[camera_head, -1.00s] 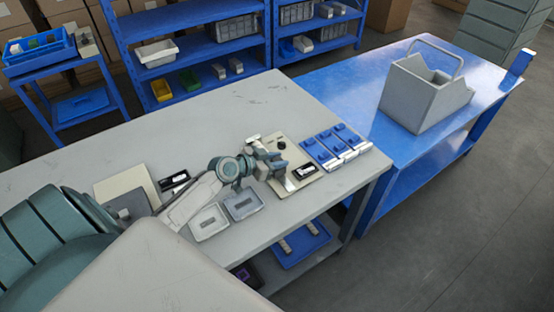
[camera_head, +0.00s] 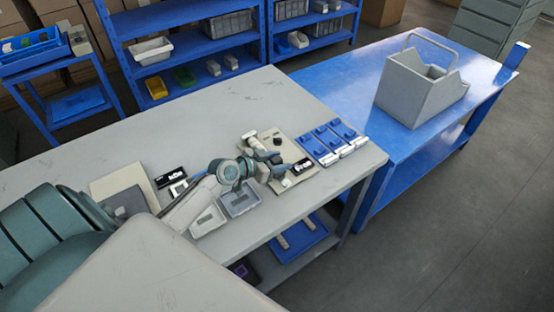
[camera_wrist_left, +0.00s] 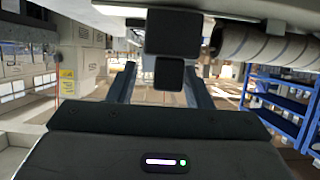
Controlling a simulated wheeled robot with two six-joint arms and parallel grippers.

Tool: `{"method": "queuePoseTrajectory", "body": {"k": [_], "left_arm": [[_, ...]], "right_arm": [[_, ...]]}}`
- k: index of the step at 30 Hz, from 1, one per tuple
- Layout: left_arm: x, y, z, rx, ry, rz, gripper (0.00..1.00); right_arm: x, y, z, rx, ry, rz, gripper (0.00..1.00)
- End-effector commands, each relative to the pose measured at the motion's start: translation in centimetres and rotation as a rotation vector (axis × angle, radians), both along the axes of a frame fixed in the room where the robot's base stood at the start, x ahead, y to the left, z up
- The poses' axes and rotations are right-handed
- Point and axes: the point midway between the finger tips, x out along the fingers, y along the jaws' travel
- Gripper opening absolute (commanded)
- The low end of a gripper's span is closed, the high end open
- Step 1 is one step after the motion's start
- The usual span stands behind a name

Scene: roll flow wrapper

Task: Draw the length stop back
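The beige base plate (camera_head: 295,152) of the small wrapper device lies on the grey bench, with a black knob (camera_head: 277,142) and a black-and-white part (camera_head: 302,166) on it. I cannot tell for sure which part is the length stop. My left gripper (camera_head: 274,168) is over the plate's near left side and covers part of it. In the left wrist view its two dark fingers (camera_wrist_left: 160,88) stand wide apart. A black block (camera_wrist_left: 168,75) shows between them, with gaps on both sides. My right gripper is in neither view.
Blue-and-white pieces (camera_head: 332,142) lie right of the plate. Two shallow trays (camera_head: 240,201) sit in front of my left wrist. A grey bin with a handle (camera_head: 418,92) stands on the blue table. The back of the grey bench is clear.

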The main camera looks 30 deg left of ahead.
Motion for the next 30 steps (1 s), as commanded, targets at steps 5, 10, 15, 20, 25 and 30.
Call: {"method": "queuePoseTrajectory", "body": {"k": [5, 10, 15, 20, 25, 30], "left_arm": [[0.0, 0.1, 0.1, 0.002, -0.002, 0.0, 0.45], [-1.0, 0.5, 0.3, 0.006, 0.0, 0.0, 0.45], [-3.4, 1.5, 1.3, 0.01, 0.0, -0.002, 0.45], [-5.7, 2.4, 2.5, 0.009, 0.001, -0.002, 0.45], [-7.7, 3.1, 3.4, 0.008, 0.001, -0.002, 0.45], [-8.8, 3.6, 4.0, 0.005, 0.0, -0.001, 0.45]], "right_arm": [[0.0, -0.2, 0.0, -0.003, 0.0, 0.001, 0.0], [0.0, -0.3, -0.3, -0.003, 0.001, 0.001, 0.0], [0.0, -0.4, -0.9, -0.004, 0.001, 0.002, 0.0], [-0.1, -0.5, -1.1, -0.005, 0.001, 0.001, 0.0], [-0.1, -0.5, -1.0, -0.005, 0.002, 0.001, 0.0], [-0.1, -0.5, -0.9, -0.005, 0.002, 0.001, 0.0]]}}
